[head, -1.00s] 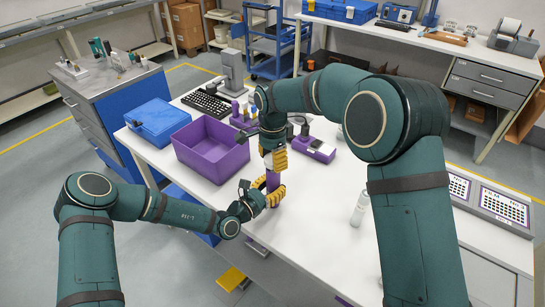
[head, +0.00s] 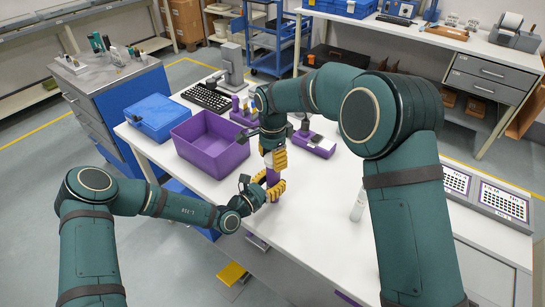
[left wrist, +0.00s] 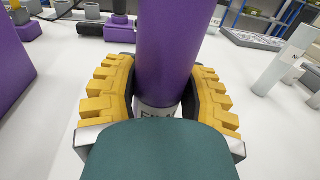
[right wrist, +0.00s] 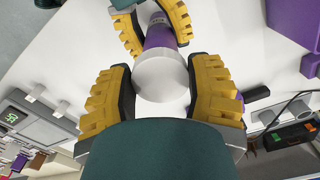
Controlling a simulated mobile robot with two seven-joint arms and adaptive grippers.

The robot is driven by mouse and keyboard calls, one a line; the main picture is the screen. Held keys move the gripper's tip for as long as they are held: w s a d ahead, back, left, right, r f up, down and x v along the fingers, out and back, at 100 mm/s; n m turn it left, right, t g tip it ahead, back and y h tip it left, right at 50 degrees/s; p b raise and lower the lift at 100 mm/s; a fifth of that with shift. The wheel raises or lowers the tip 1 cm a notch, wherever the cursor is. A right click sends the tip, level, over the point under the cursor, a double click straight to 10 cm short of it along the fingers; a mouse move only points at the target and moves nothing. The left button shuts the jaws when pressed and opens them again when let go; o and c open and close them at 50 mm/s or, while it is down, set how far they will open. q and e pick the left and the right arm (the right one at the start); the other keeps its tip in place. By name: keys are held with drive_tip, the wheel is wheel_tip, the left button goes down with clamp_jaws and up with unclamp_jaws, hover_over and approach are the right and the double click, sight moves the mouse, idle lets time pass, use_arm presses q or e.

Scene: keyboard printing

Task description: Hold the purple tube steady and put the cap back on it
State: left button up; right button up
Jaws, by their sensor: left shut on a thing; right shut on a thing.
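The purple tube (head: 272,178) stands roughly upright above the white table. My left gripper (head: 274,189) is shut around it; in the left wrist view the tube (left wrist: 178,45) rises between the yellow fingers, with a pale printed band low on it. My right gripper (head: 274,160) is directly above, pointing down. In the right wrist view it is shut on the round white cap (right wrist: 160,78), which lies in line with the tube (right wrist: 159,34). The cap covers the tube's top end, so I cannot tell whether it is seated or only close above.
A purple bin (head: 207,150) stands left of the grippers, with a blue case (head: 155,118) and a keyboard (head: 208,99) beyond. A white bottle (head: 358,205) stands to the right. Purple-based devices (head: 316,147) stand behind my right gripper. The table front is mostly clear.

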drive_tip(key=shift+f, duration=0.6)
idle(0.3)
drive_tip(key=m, duration=1)
drive_tip(key=shift+w+m, duration=0.1)
drive_tip(key=shift+m, duration=0.3)
drive_tip(key=m, duration=0.6)
drive_tip(key=shift+w+m, duration=0.1)
drive_tip(key=shift+m, duration=0.2)
drive_tip(key=m, duration=0.4)
drive_tip(key=shift+d+f+m, duration=0.1)
drive_tip(key=shift+m, duration=0.6)
drive_tip(key=o, duration=0.7)
